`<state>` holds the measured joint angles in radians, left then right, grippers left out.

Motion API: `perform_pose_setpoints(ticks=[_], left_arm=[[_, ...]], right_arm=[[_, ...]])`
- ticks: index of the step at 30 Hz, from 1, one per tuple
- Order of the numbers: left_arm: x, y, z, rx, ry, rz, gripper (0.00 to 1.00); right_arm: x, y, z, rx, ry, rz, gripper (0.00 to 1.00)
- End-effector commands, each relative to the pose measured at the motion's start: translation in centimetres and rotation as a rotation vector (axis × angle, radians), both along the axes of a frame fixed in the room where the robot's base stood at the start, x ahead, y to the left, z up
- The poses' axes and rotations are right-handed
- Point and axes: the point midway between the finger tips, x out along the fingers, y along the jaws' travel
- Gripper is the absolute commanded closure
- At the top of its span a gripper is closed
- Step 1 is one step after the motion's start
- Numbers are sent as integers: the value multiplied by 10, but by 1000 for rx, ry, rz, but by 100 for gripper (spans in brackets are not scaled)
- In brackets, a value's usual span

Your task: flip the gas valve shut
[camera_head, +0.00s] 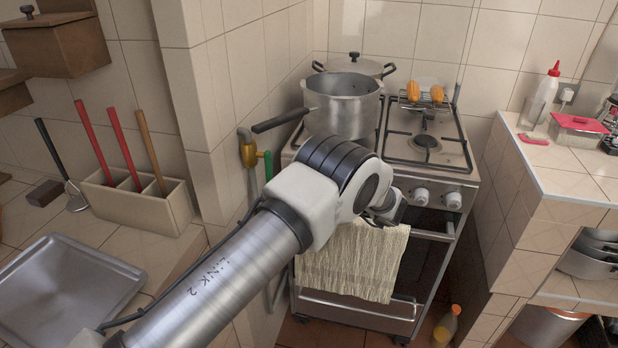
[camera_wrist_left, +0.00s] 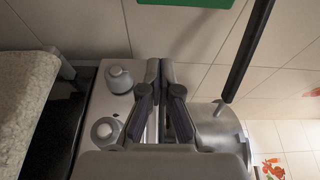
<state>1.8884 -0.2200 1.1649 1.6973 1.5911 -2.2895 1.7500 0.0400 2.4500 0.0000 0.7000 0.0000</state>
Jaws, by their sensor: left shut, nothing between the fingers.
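A green piece (camera_wrist_left: 185,3) shows at that view's top edge; the valve's handle cannot be made out there. My right gripper is in neither view.
A steel pot (camera_head: 343,106) stands on the stove, its long handle (camera_head: 280,120) jutting left above the valve. A towel (camera_head: 350,260) hangs on the oven rail. A utensil box (camera_head: 135,203) and metal tray (camera_head: 70,290) sit on the left counter. The right counter (camera_head: 560,170) holds bottles.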

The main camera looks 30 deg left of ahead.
Motion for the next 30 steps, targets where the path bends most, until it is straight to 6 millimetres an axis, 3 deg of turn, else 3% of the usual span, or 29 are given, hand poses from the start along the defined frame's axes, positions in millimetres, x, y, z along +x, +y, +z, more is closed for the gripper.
perform_pose_setpoints(ticks=[9,12,17,30], left_arm=[[6,71,1,-2,1,3,100],[-14,61,4,1,5,-2,100],[-30,58,1,0,3,-1,100],[-33,58,0,-2,3,0,100]], right_arm=[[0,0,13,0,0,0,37],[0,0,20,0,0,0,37],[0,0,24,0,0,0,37],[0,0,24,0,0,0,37]])
